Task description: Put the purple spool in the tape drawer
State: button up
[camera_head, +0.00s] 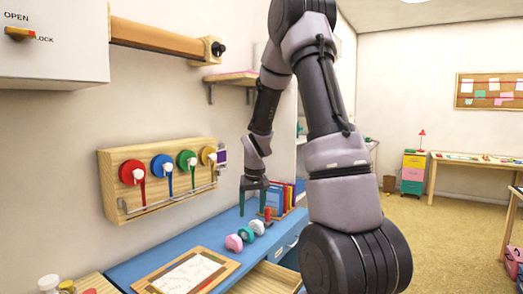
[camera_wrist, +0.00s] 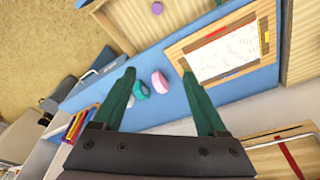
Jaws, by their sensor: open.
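A small round purple thing (camera_wrist: 157,8), which looks like the purple spool, lies inside an open wooden drawer (camera_wrist: 125,30) at the top of the wrist view. The drawer also shows at the bottom of the head view (camera_head: 265,279), pulled out from the blue desk; whether it is the tape drawer I cannot tell. My gripper (camera_head: 252,209) is open and points down above the desk's far part. In the wrist view my gripper's fingers (camera_wrist: 158,72) are spread with nothing held between them. The spool is beyond the fingertips, apart from them.
A pink stamp (camera_head: 233,242) and a teal one (camera_head: 246,234) lie on the blue desk (camera_head: 150,262). A wooden framed sheet (camera_head: 188,272) lies nearer. Books (camera_head: 275,198) stand behind my gripper. A wall rack (camera_head: 112,190) holds several coloured spools with hanging ribbons.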

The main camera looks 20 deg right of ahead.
jog(key=s+a+r+m+t, duration=0.1)
jog(key=s+a+r, duration=0.1)
jog(key=s+r, duration=0.45)
jog(key=s+a+r+m+t, duration=0.1)
jog(key=s+r, duration=0.2)
jog(key=r, duration=0.7)
jog(key=s+a+r+t+y, duration=0.1)
jog(key=s+a+r, duration=0.1)
jog(key=s+r, duration=0.2)
jog(key=s+a+r+m+t+y, duration=0.1)
jog(key=s+r, duration=0.3)
jog(key=s, duration=0.6)
jog(key=shift+a+t, duration=0.4)
jog(key=shift+a, duration=0.05)
jog(key=shift+r, duration=0.1)
